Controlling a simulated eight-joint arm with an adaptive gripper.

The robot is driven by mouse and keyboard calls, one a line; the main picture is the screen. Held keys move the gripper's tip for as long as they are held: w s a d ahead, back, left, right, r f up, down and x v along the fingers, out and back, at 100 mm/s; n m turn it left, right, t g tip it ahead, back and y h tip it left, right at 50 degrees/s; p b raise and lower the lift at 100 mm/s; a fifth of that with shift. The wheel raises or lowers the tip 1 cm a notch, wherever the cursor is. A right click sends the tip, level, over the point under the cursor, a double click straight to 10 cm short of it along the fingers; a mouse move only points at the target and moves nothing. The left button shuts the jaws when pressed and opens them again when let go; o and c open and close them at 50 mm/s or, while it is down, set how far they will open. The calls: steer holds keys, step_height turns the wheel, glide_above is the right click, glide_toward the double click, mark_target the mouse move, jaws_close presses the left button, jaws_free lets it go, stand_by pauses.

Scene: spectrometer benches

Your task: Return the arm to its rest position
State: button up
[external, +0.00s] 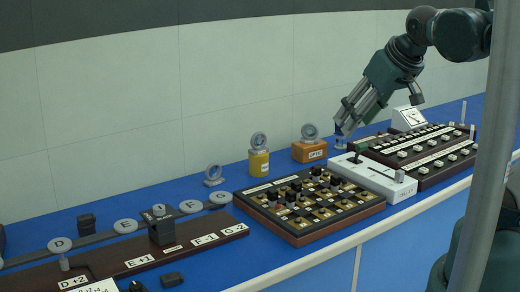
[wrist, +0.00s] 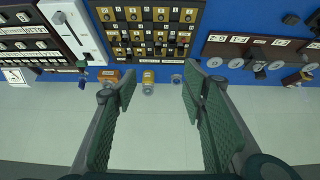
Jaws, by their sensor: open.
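My gripper (external: 350,116) hangs in the air at the upper right of the external view, pointing down and left, above the back of the blue bench. In the wrist view my gripper (wrist: 161,84) shows two green ridged fingers spread wide with nothing between them. Pale wall fills most of the space between the fingers, and the bench lies beyond their tips. My gripper appears clear of everything on the bench.
Below stand a white slider box (external: 374,178), a board of gold squares with black knobs (external: 310,203), and dark switch panels (external: 440,150). A grey pole (external: 485,150) crosses the right side.

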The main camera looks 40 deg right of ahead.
steer(key=shift+f+b, duration=1)
steer(key=shift+f, duration=0.45)
